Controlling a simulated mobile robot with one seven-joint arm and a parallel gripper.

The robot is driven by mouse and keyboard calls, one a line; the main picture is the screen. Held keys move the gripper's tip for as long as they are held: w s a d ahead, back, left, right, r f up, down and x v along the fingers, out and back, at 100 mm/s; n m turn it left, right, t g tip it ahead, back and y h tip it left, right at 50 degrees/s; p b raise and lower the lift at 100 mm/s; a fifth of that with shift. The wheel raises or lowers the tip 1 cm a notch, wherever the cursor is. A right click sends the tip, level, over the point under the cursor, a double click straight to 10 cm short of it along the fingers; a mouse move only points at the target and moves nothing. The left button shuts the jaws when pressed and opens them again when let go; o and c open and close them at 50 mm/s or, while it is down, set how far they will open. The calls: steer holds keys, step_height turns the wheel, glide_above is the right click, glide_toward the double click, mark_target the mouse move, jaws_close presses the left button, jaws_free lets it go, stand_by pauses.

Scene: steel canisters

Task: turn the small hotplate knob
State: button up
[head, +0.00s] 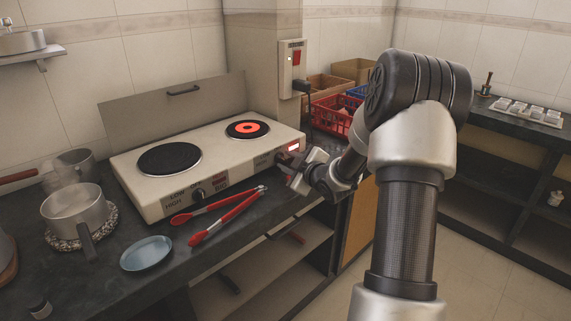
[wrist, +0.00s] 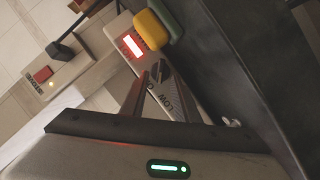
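The white hotplate (head: 225,170) stands on the dark counter. Its small right burner (head: 247,129) glows red, and its large left burner (head: 169,159) is black. The small burner's dark knob (wrist: 160,70) shows in the wrist view just beyond my fingertips, beside the printed LOW label. My gripper (head: 290,168) is at the hotplate's front right, and its fingers are apart, pointing at this knob. In the wrist view my gripper (wrist: 152,82) has nothing visibly held; whether a finger touches the knob is unclear. The arm end hides the small knob in the head view.
A red display (head: 293,147) is lit beside the knob. Red tongs (head: 225,216), a blue plate (head: 146,253) and a pot (head: 75,212) occupy the counter in front and left. A yellow block (wrist: 150,30) lies near the display in the wrist view. A wall switch (head: 293,68) stands behind.

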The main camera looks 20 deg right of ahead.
steer(key=shift+x, duration=0.9)
steer(key=shift+c, duration=0.4)
jaws_close()
